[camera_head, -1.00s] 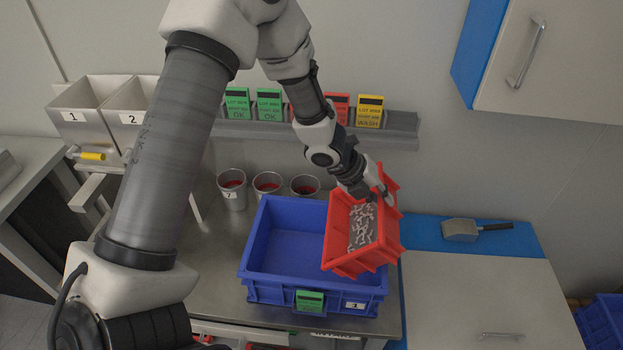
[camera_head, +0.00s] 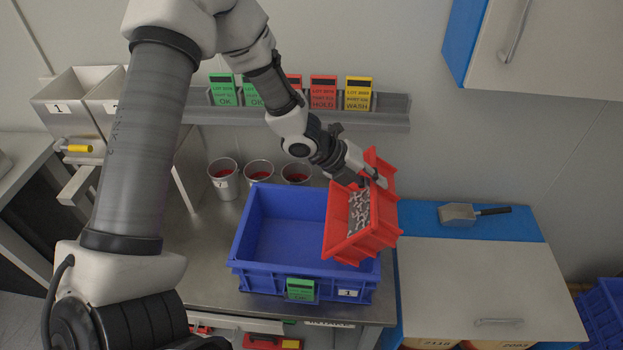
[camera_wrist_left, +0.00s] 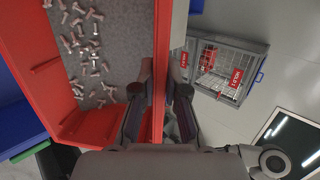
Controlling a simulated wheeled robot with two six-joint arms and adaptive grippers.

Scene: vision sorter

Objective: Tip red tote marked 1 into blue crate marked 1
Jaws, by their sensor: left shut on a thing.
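The red tote (camera_head: 358,243) is held tilted over the right end of the blue crate (camera_head: 240,235). Small silvery bolts (camera_head: 358,212) lie on the tote's grey floor; they also show in the left wrist view (camera_wrist_left: 88,45). I see no bolts in the visible part of the crate, which has a green card and a small white label on its front. My left gripper (camera_head: 380,180) is shut on the tote's rear wall. In the left wrist view its fingers (camera_wrist_left: 164,88) pinch the red wall (camera_wrist_left: 161,60). No marking on the tote is readable. My right gripper is not in view.
Several cups (camera_head: 258,171) stand behind the crate on the metal bench (camera_head: 215,240). A rail (camera_head: 300,117) with lot cards runs along the wall. A scoop (camera_head: 458,214) lies on the blue-topped counter at right. A wall cabinet (camera_head: 545,45) hangs upper right.

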